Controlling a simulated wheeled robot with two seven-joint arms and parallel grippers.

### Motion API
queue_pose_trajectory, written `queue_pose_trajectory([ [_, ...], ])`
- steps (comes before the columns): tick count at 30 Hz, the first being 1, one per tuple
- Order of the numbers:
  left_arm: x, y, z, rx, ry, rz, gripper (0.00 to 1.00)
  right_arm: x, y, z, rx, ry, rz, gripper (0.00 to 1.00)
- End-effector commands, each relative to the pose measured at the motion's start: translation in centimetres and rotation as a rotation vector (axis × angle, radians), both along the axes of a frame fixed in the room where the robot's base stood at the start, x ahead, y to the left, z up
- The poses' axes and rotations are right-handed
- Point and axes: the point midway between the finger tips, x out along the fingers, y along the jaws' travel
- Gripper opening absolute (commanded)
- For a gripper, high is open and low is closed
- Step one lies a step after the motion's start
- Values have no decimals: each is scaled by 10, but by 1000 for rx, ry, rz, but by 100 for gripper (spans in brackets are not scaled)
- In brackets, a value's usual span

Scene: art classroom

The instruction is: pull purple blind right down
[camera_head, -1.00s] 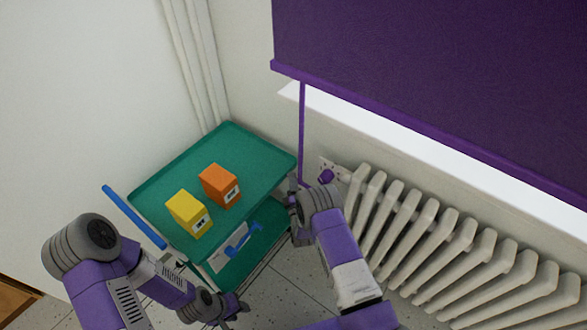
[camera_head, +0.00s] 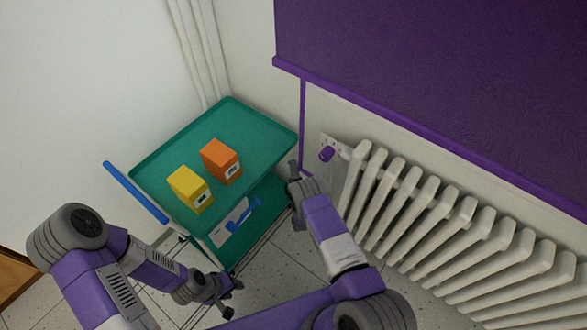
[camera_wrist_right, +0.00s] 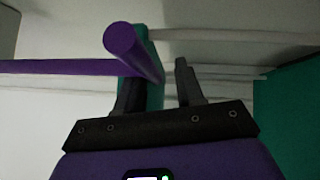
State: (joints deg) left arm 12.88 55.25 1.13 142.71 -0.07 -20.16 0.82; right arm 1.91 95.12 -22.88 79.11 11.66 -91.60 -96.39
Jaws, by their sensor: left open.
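The purple blind (camera_head: 430,75) hangs at the upper right of the head view. Its bottom rail (camera_head: 420,137) slants down to the right, above the radiator. A thin purple pull rod (camera_head: 303,110) hangs from near its left end. My right gripper (camera_head: 294,178) is at the rod's lower end. My left gripper (camera_head: 228,294) is open and empty, low beside the trolley.
A green trolley (camera_head: 165,165) with a blue handle (camera_head: 135,192) stands at the left, bearing a yellow box (camera_head: 190,190) and an orange box (camera_head: 221,161). A white radiator (camera_head: 440,235) with a purple knob (camera_head: 327,155) lines the wall right of my right gripper.

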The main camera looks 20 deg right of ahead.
Motion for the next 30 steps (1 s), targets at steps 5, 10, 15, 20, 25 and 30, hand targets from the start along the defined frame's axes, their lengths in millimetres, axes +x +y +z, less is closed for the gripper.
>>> queue_pose_trajectory([
  [5, 0, 0, 0, 0, 0, 0, 40, 0, 0, 1, -1, -4, 1, 42],
  [10, 0, 0, 1, 0, 0, 0, 40, -1, 1, 2, -1, -6, 2, 42],
  [15, 0, 0, 11, 0, 0, 0, 40, -22, 6, 0, -2, -1, 3, 42],
  [20, 0, 0, 20, 0, 0, 0, 40, -49, 11, -3, -1, 0, 2, 42],
  [25, 0, 0, 25, 0, 0, 0, 40, -68, 14, -7, -1, -3, 1, 42],
  [30, 0, 0, 26, 0, 0, 0, 40, -74, 15, -8, -1, -5, 1, 42],
])
